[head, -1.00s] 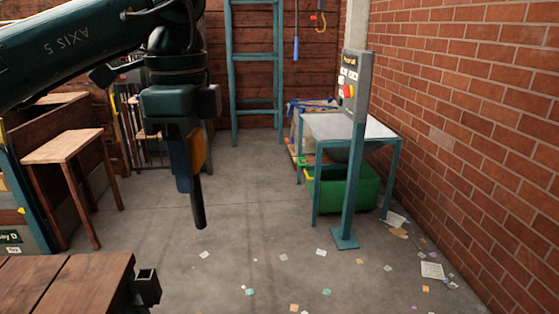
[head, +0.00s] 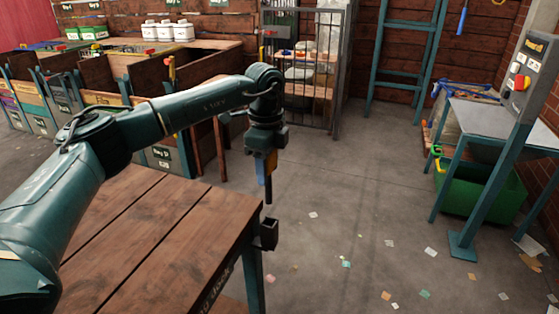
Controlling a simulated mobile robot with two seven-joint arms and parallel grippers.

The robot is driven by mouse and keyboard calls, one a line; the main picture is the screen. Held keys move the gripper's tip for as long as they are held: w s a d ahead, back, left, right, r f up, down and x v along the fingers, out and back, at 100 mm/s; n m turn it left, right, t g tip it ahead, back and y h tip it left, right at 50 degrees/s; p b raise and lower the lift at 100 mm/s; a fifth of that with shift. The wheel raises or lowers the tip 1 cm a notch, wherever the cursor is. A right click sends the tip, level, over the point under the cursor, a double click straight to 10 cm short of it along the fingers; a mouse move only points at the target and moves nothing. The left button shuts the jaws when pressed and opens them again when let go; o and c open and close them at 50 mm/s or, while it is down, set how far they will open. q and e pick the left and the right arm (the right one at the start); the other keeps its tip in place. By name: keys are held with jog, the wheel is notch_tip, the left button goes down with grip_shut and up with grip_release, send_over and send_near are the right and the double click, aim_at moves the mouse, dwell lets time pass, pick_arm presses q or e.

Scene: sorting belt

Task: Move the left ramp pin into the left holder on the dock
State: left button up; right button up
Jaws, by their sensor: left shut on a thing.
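My left gripper (head: 265,167), with orange and blue fingers, is shut on the dark ramp pin (head: 268,193). The pin hangs upright below the fingers, and its upper part is hidden by them. A black square holder (head: 269,235) is fixed at the far right corner of the wooden dock (head: 150,240). In the head view the pin's lower tip appears just above the holder, apart from it; how far apart in depth I cannot tell. My right gripper is not in view.
A control post (head: 495,150) with a red button stands at the right beside a metal table (head: 480,120) and a green crate (head: 480,195). Wooden bins (head: 205,60) and a wire cage (head: 310,75) are behind.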

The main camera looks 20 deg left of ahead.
aim_at(269, 204)
pick_arm(q)
jog(key=shift+f+b, duration=0.4)
jog(key=shift+f, duration=0.3)
notch_tip(269, 204, down, 4)
jog(key=b, duration=0.3)
jog(key=shift+f, duration=0.1)
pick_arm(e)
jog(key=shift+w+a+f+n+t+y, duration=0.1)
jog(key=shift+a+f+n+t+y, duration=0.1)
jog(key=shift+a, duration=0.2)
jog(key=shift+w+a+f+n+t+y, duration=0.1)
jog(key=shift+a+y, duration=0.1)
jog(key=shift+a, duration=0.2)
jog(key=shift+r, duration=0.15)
pick_arm(q)
jog(key=shift+f, duration=0.25)
jog(key=shift+f+b, duration=1.15)
jog(key=shift+f, duration=1.05)
jog(key=shift+f+b, duration=0.95)
jog(key=shift+f, duration=0.85)
jog(key=o, duration=1.3)
jog(key=shift+c, duration=0.2)
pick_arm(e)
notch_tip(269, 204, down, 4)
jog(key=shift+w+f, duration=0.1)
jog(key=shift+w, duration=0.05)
pick_arm(q)
jog(key=shift+f, duration=0.1)
